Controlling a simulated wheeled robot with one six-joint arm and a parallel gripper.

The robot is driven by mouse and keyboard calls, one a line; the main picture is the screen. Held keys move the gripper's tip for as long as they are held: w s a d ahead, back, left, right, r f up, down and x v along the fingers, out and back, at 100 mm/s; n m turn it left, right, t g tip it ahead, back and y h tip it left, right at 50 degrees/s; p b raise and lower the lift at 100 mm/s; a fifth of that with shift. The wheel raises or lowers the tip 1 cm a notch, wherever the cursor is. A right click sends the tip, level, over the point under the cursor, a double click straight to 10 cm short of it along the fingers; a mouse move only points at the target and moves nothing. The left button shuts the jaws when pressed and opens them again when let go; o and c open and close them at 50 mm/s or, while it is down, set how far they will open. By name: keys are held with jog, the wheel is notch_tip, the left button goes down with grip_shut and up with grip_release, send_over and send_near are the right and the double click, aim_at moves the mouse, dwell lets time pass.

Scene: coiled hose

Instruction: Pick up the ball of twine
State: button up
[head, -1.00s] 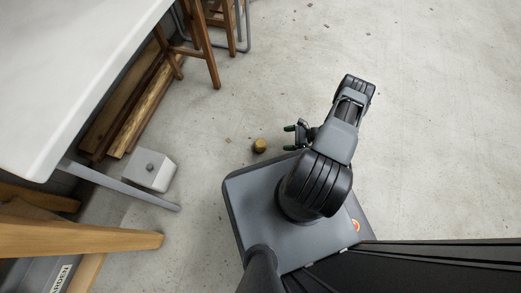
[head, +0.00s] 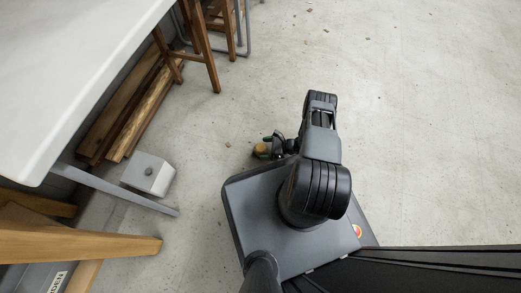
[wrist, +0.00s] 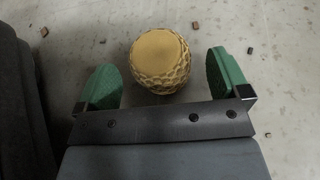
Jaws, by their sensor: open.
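The ball of twine (wrist: 160,62) is a small tan, patterned round thing with a flat pale top. It sits on the concrete floor. In the head view the ball (head: 261,150) is just in front of my base's far left corner. My gripper (wrist: 168,80) has green finger pads and is open.
A white table (head: 70,70) fills the upper left. Under it are wooden planks (head: 125,110) and a white block (head: 149,174). Wooden stools (head: 205,50) stand beyond. Small debris dots the floor. Open floor (head: 430,120) lies to the right.

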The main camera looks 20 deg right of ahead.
jog(key=shift+x, duration=1.45)
jog(key=c, duration=1)
